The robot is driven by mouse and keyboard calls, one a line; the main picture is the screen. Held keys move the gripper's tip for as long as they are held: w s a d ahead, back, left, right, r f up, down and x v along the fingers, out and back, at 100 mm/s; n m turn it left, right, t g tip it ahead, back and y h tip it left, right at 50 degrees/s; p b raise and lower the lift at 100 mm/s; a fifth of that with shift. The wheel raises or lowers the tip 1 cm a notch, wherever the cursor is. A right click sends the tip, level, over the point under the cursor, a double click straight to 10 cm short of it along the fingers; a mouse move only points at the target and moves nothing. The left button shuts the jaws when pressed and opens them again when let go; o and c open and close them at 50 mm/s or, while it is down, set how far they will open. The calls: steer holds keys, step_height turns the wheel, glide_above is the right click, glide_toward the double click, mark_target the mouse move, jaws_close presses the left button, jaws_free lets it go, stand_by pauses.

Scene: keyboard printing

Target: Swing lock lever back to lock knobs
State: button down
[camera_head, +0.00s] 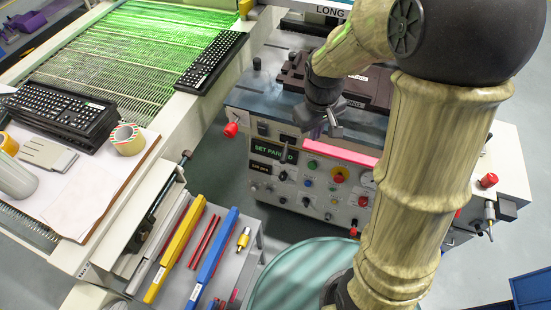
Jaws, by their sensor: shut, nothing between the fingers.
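My gripper (322,128) hangs from the bent wrist at the front edge of the printing machine, above its control panel (315,185). It looks shut and empty, though the fingers are small and dark in this view. A grey metal part shows close beside the fingers; I cannot tell whether it is the lock lever or part of my gripper, or whether they touch. A black knob (256,64) stands on the left of the machine's top. I cannot pick out the lock lever with certainty, and my arm covers the right part of the machine.
Red knobs stick out at the machine's left (230,129) and right (489,180). A pink-red bar (340,153) runs along the front edge. At left are a conveyor (130,55) with keyboards (208,62) and a grey cart (225,250) with coloured tools.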

mark_target(285, 153)
steer(key=w+a+f+n+g+h+b, duration=0.1)
steer(key=w+a+f+n+b, duration=0.4)
steer(key=a+f, duration=0.2)
steer(key=w+a+f+n+h+b, duration=0.1)
steer(key=w+a+f+n+b, duration=0.4)
steer(key=a+f, duration=0.3)
steer(key=shift+w+a+g+h, duration=0.3)
steer(key=shift+w+a+g, duration=0.1)
steer(key=shift+w, duration=0.35)
steer(key=s+d+f+b, duration=0.1)
steer(key=d+f, duration=0.5)
steer(key=f, duration=0.1)
steer(key=shift+s+f+b, duration=0.2)
steer(key=shift+f+b, duration=0.15)
steer(key=shift+f, duration=0.05)
